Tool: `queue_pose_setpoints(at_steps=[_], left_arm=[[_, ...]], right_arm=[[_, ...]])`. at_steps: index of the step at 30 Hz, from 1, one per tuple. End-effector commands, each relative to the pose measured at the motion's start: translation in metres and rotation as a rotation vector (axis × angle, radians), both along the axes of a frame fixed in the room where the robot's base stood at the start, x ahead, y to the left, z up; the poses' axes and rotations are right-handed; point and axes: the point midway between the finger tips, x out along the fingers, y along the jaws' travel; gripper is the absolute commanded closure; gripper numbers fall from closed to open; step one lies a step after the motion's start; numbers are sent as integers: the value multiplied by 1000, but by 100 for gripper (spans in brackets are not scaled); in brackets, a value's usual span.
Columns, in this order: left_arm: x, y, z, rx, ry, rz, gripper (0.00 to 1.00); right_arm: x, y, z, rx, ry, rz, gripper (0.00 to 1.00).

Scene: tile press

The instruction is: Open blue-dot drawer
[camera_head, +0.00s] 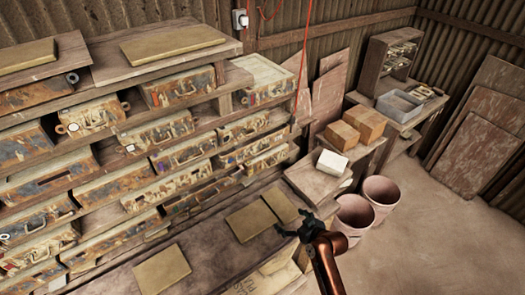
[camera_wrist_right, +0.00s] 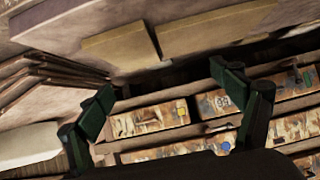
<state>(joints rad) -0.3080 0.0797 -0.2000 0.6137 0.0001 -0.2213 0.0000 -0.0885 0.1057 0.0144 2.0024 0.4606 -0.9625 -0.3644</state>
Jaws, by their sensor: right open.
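Metal drawers with worn labels and handles fill the wooden rack at left in the head view. One drawer front (camera_head: 180,155) bears a small purple-blue dot at its left end; I cannot tell for sure that this is the blue dot. My right gripper (camera_head: 296,224) is open and empty over the bench front, apart from the drawers. Its spread fingers also show in the wrist view (camera_wrist_right: 168,98). My left gripper is out of view.
Flat tan tiles (camera_head: 252,221) lie on the bench (camera_head: 205,258) below the rack. Pinkish buckets (camera_head: 381,192) stand on the floor beyond my right gripper. A white block (camera_head: 332,163) and cardboard boxes (camera_head: 364,122) sit nearby. The floor (camera_head: 440,225) at right is clear.

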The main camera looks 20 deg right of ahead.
Motion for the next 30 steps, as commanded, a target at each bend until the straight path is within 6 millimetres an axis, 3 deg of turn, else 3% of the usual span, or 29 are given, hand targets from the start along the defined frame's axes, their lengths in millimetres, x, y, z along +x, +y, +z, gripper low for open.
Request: queue_pose_setpoints(at_steps=[1, 9, 12, 15, 19, 30], left_arm=[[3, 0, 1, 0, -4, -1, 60], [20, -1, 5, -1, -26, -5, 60], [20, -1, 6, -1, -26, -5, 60], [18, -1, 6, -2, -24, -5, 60], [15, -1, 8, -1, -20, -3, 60], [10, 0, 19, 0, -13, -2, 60]], right_arm=[[21, 4, 18, 16, -53, 10, 14], [116, 21, 110, 103, -342, 33, 14], [146, 24, 148, 136, -442, 27, 14], [164, 24, 173, 160, -510, 17, 14], [178, 26, 185, 172, -541, 11, 14], [229, 45, 186, 172, -540, 12, 14]])
